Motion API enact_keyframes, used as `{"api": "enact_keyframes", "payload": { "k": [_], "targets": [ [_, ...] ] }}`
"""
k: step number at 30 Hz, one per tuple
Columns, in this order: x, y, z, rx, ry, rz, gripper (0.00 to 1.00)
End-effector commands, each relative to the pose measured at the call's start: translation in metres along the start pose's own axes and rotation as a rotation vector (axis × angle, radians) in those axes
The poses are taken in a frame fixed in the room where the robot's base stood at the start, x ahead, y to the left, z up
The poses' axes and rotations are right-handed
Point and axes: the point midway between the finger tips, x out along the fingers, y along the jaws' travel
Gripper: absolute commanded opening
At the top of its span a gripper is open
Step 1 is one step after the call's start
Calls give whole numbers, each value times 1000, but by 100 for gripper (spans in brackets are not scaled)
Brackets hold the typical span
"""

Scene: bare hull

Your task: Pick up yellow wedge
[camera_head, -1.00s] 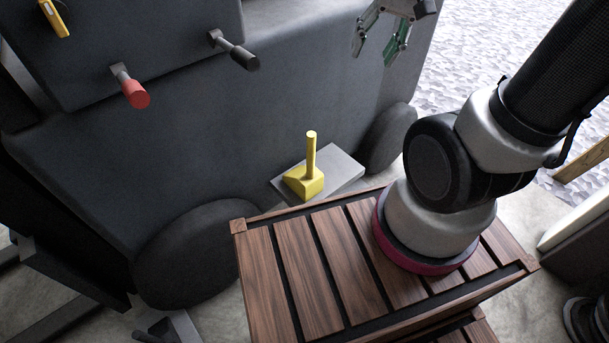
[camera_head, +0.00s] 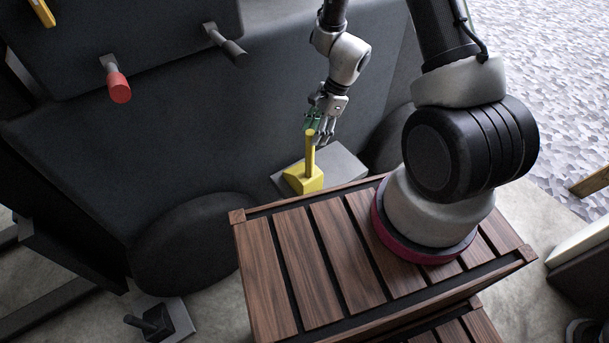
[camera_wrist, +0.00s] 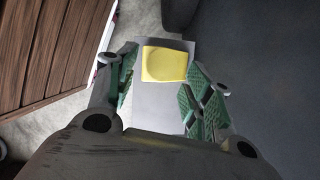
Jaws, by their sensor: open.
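The yellow wedge (camera_head: 303,180) has a sloped base and an upright round handle. It stands on a grey plate (camera_head: 346,164) beside the dark hull. In the wrist view the wedge (camera_wrist: 165,64) shows between and just beyond my fingertips, over the pale plate (camera_wrist: 158,103). My gripper (camera_head: 318,137) is open, with its green-padded fingers close to the top of the handle. I cannot tell from the head view whether they touch it. The wrist view shows the two fingers (camera_wrist: 162,72) spread apart with nothing held.
My arm rises from a slatted wooden platform (camera_head: 330,265) in front of the plate. Rounded dark bulges flank the plate.

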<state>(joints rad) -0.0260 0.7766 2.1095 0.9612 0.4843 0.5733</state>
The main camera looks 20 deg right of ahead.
Motion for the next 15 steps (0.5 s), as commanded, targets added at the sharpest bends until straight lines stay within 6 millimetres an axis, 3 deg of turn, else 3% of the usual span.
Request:
{"api": "enact_keyframes", "payload": {
  "k": [9,15],
  "targets": [
    [47,4,-3,-2,0,4,51],
    [60,3,-3,-4,1,1,51]
  ]
}}
